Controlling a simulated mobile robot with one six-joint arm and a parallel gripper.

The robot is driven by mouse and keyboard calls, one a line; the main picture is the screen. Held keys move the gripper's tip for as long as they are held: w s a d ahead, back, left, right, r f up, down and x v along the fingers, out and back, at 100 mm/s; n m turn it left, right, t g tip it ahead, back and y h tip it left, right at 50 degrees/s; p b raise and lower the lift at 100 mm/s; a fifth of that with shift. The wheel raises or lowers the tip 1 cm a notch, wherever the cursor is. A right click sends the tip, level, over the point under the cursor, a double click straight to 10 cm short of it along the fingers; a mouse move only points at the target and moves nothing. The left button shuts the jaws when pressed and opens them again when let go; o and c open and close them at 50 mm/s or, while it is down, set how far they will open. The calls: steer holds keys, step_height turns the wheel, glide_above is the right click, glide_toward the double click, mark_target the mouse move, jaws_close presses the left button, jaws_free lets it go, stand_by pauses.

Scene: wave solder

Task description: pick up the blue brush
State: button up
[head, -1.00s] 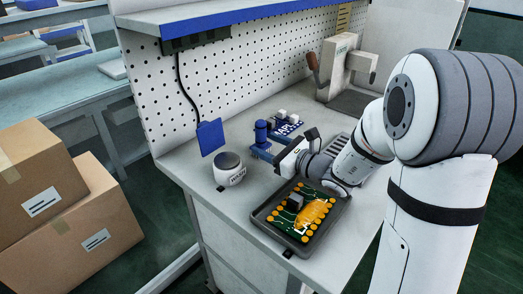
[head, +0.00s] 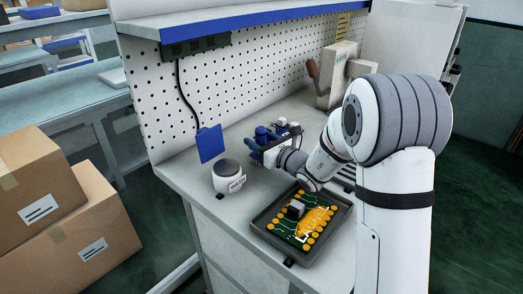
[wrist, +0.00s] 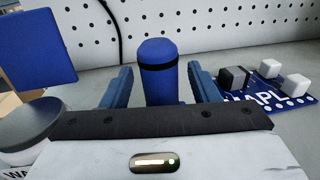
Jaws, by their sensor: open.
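The blue brush (wrist: 163,70) appears in the wrist view as an upright blue cylinder with a black band near its top. It stands between my gripper's two blue fingers (wrist: 161,84), with a visible gap on each side. My gripper is open, and its dark front edge hides the brush's lower part. In the head view my gripper (head: 258,147) is low over the bench near the pegboard. The brush (head: 262,132) is partly hidden there among the blue fingers.
A blue board with white blocks (wrist: 268,86) lies right of the fingers. A round dark-lidded white jar (head: 229,178) stands to the left, near a hanging blue panel (head: 210,143). A dark tray with a circuit board (head: 258,232) lies in front. The pegboard (head: 235,92) rises behind.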

steer(key=shift+c, duration=0.4)
steer(key=c, duration=1)
steer(key=shift+o, duration=0.2)
